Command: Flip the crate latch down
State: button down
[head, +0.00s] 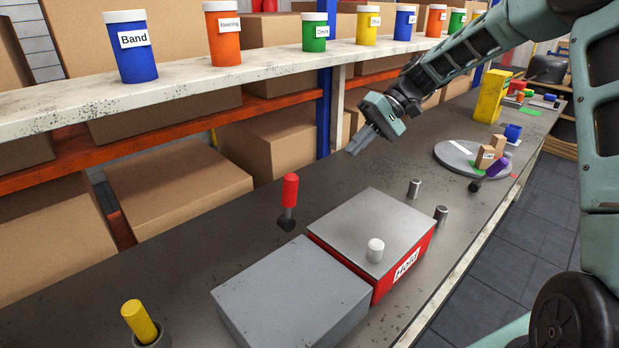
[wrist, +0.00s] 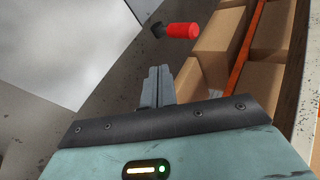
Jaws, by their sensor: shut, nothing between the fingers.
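In the wrist view the red handle (wrist: 182,30) lies ahead of the fingers, with the pale lid (wrist: 60,45) to the left. My gripper (head: 353,151) is shut and empty, above the bench behind the crate. It is apart from the lever, to its upper right in the head view. My fingertips (wrist: 159,70) are together in the wrist view.
A grey box (head: 290,295) adjoins the crate. A white knob (head: 375,250) sits on the lid. Metal cylinders (head: 415,187) stand right of the crate, before a round turntable (head: 450,152). A yellow peg (head: 138,318) is front left. A shelf of labelled jars (head: 225,75) runs behind.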

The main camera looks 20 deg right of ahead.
jog(key=p, duration=0.3)
send_near(289, 203)
notch_tip(289, 203, down, 4)
jog(key=w+d, duration=0.1)
jog(key=w, duration=0.1)
jog(key=shift+s+a+r+p, duration=0.2)
jog(key=shift+a+p, duration=0.25)
jog(key=shift+a, duration=0.3)
jog(key=shift+s+a+r+p, duration=0.1)
jog(key=shift+a+r+p, duration=0.15)
jog(key=shift+a+p, duration=0.35)
jog(key=shift+a, duration=0.15)
